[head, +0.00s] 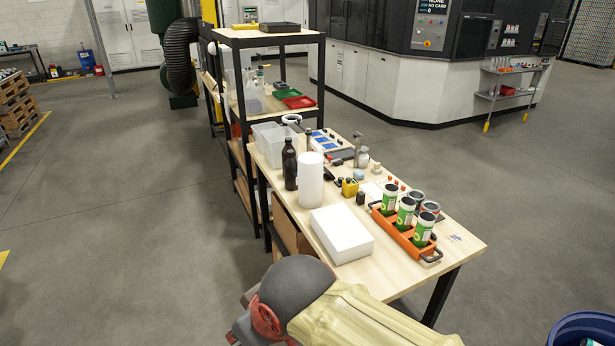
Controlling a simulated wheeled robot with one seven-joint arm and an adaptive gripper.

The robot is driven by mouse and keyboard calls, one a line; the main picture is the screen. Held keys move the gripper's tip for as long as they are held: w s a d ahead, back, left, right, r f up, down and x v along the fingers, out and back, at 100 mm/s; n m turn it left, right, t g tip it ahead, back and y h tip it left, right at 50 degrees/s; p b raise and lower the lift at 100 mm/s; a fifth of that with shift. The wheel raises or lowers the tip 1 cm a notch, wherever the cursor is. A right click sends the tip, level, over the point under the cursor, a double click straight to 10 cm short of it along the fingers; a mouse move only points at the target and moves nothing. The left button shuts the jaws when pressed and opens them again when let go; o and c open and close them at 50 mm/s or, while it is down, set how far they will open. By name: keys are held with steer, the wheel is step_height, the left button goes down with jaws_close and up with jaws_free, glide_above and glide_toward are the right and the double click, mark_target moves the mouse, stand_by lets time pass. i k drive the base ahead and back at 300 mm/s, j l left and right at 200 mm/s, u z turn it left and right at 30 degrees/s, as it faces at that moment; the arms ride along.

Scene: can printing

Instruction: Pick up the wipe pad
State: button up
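A plain white rectangular block (341,234) lies flat on the near part of the wooden table (440,262). A thin white flat piece (371,191) lies farther back, among small items. I cannot tell for sure which of these, if either, is the wipe pad. Part of my arm, with a grey rounded joint and a tan cover, shows at the bottom, in front of the table's near end. My gripper's fingertips do not show.
An orange carrier (400,234) with green and white cans stands right of the block. A white roll (310,180) and a dark bottle (290,164) stand behind it. A shelf rack (268,112) stands at the far end. A blue bin (584,328) is at bottom right; floor right of the table is clear.

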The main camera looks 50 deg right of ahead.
mark_target(357, 174)
steer(key=i+j+z, duration=0.15)
steer(key=i, duration=0.3)
steer(key=i+j+z, duration=0.1)
steer(key=i, duration=0.3)
steer(key=i+j+z, duration=0.15)
steer(key=i+j, duration=0.2)
steer(key=i+z, duration=0.25)
steer(key=i, duration=0.25)
steer(key=i+z, duration=0.25)
steer(key=i, duration=0.25)
steer(key=i+j+z, duration=0.25)
steer(key=i, duration=0.2)
steer(key=i+z, duration=0.2)
steer(key=z, duration=0.3)
steer(key=i+z, duration=0.2)
steer(key=z, duration=0.3)
steer(key=i+z, duration=0.2)
steer(key=z, duration=0.3)
steer(key=i+j+z, duration=0.15)
steer(key=z, duration=0.35)
steer(key=i+j+z, duration=0.1)
steer(key=z, duration=0.15)
steer(key=i+j+z, duration=0.25)
steer(key=k+l, duration=0.05)
steer(key=l, duration=0.05)
